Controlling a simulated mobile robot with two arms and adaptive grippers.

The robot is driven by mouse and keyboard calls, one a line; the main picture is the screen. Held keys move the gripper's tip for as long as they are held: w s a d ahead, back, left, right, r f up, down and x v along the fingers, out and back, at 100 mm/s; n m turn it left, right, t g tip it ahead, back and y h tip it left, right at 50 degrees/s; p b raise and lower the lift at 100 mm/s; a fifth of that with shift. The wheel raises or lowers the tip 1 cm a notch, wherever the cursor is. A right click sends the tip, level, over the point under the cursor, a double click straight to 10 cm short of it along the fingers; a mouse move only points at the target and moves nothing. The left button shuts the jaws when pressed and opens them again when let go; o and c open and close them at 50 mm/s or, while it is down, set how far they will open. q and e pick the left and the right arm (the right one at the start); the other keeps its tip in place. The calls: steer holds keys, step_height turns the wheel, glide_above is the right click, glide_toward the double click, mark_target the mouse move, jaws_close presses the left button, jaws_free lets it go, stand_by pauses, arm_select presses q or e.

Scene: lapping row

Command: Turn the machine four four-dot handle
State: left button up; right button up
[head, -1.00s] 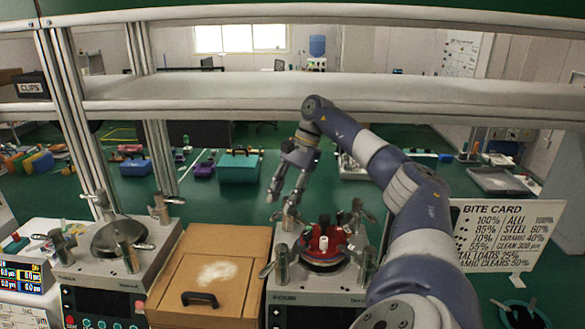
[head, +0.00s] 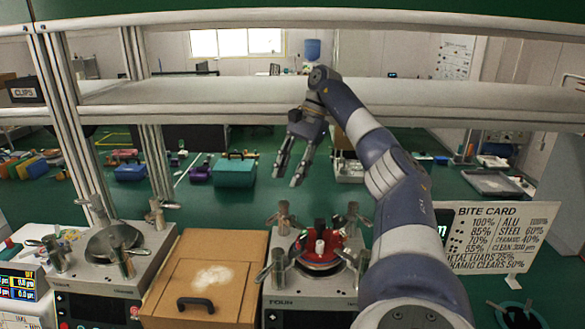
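The machine (head: 310,300) right of the wooden box has a front label that seems to begin "FOU". Its round plate holds a red piece with a pale post (head: 319,247). Handles stand at its corners: back left (head: 283,222), back right (head: 352,216), front left (head: 279,268) and front right (head: 362,264). Dot marks on them are too small to read. My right gripper (head: 287,179) points down above and behind the back-left handle, apart from it in the picture. Its two fingers are spread with nothing between them. My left gripper is out of view.
A similar machine (head: 85,280) stands left of the wooden box (head: 235,258), which has a black handle. A pale shelf (head: 220,92) crosses above the bench, with posts at left. The bite card sign (head: 497,235) stands right of my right arm.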

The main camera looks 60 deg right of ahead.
steer(key=shift+s+d+r, duration=0.15)
steer(key=shift+d+r, duration=0.05)
steer(key=shift+r, duration=0.2)
stand_by(0.8)
